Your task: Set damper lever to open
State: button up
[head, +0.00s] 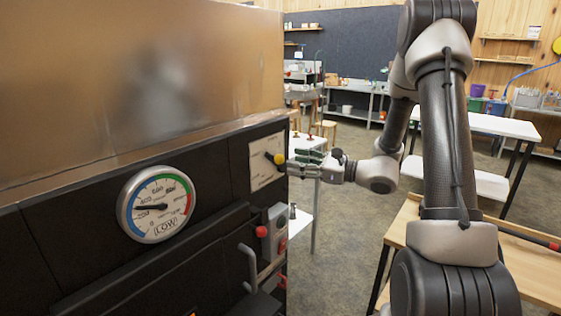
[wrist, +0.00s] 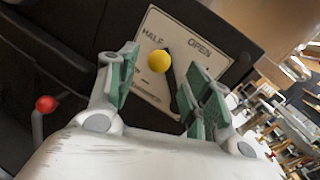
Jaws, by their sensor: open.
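The damper lever (head: 272,157) is a short black handle with a yellow ball knob, mounted on a pale label plate (head: 262,172) on the black evaporator front. In the wrist view the yellow knob (wrist: 159,61) appears between my open fingers. The plate (wrist: 186,38) reads HALF and OPEN at its upper part there; a lower word is partly hidden. I cannot tell exactly which mark the lever points to. My gripper (head: 296,160) is open, its green-padded fingers close beside the knob. Contact is not clear. It also shows in the wrist view (wrist: 163,72).
A round dial gauge (head: 157,205) is left of the plate. A red knob (wrist: 46,103) shows at left in the wrist view. A wooden bench (head: 525,268) stands at right.

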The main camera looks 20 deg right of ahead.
aim_at(279, 159)
jog(key=x, duration=0.6)
jog(key=shift+a, duration=0.15)
grip_shut()
